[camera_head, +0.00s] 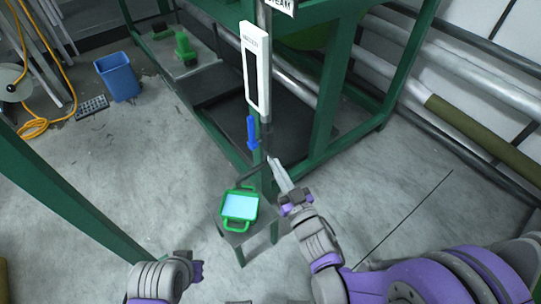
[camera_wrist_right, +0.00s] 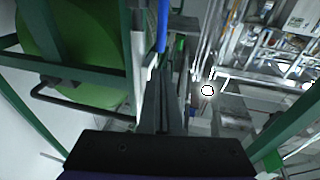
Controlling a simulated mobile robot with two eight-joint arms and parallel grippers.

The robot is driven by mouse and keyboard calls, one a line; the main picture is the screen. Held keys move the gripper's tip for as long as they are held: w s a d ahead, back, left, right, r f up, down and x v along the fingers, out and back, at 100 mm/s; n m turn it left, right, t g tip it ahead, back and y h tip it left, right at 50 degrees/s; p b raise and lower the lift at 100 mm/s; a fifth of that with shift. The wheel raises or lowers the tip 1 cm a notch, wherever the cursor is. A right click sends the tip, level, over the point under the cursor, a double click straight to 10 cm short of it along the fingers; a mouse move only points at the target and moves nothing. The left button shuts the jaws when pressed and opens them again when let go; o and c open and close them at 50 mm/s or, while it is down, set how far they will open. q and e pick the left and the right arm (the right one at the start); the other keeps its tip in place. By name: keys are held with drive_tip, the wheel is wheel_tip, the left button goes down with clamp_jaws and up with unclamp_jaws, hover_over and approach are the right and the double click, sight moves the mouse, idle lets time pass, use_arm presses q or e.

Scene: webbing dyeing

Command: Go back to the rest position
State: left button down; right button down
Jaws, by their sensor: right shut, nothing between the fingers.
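My right gripper (camera_head: 274,164) reaches up to the middle of the head view from the lower right. Its long fingers are together with nothing between them. They are close to the blue lever (camera_head: 252,133) on the green machine's front post, a little below and right of it. In the wrist view the shut fingers (camera_wrist_right: 170,85) point away from the camera, and the blue lever (camera_wrist_right: 162,28) shows past their tips. I cannot tell if they touch it.
A green-rimmed tray (camera_head: 224,216) with light blue content stands on a small table (camera_head: 236,240) beside my right gripper. A white panel (camera_head: 264,92) is on the green frame (camera_head: 325,95). A blue bin (camera_head: 118,77) stands at the back left.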

drive_tip(key=shift+s+d, duration=0.1)
drive_tip(key=shift+s, duration=0.1)
drive_tip(key=shift+d, duration=0.1)
